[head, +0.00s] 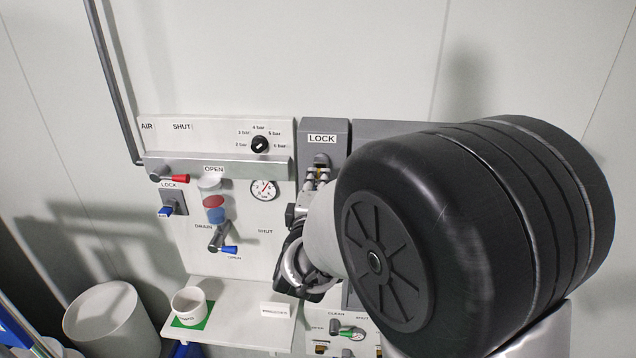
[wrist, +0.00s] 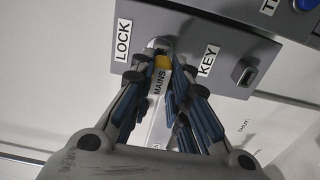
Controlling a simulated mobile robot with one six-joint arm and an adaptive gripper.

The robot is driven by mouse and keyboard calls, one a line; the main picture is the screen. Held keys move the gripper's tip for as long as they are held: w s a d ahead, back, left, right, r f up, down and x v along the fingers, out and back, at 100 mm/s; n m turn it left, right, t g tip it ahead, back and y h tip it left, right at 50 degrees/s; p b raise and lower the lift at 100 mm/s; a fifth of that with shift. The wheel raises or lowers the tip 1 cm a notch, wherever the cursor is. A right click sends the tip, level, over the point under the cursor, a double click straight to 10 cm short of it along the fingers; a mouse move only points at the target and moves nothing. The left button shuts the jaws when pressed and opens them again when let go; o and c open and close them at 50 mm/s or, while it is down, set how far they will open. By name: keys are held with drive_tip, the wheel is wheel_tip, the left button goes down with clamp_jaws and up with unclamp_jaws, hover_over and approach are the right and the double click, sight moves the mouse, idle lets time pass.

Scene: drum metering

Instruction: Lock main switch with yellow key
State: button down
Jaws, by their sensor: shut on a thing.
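The main switch box (head: 336,140) is grey, with a LOCK label at its top, on the wall panel. In the wrist view the same box (wrist: 215,40) carries LOCK and KEY labels, and a MAINS label shows between my fingers. My gripper (wrist: 161,74) has its blue-padded fingertips closed on the yellow key (wrist: 162,62), right at a round metal part of the box. How far the key sits in the lock is hidden. In the head view my gripper (head: 318,175) reaches the box front, and my arm hides much of it.
Left of the box, the air panel (head: 262,210) has a dial, a gauge, a red-handled valve (head: 170,178) and a blue-handled drain valve (head: 223,240). A shelf (head: 240,325) below bears a white cup (head: 190,304) on a green patch. A slotted plate (wrist: 247,75) is beside the KEY label.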

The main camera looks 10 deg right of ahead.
sight(318, 182)
drive_tip(key=shift+x, duration=1.7)
drive_tip(key=c, duration=1.5)
unclamp_jaws()
drive_tip(key=shift+o, duration=0.2)
drive_tip(key=shift+s, duration=0.1)
drive_tip(key=v, duration=1.2)
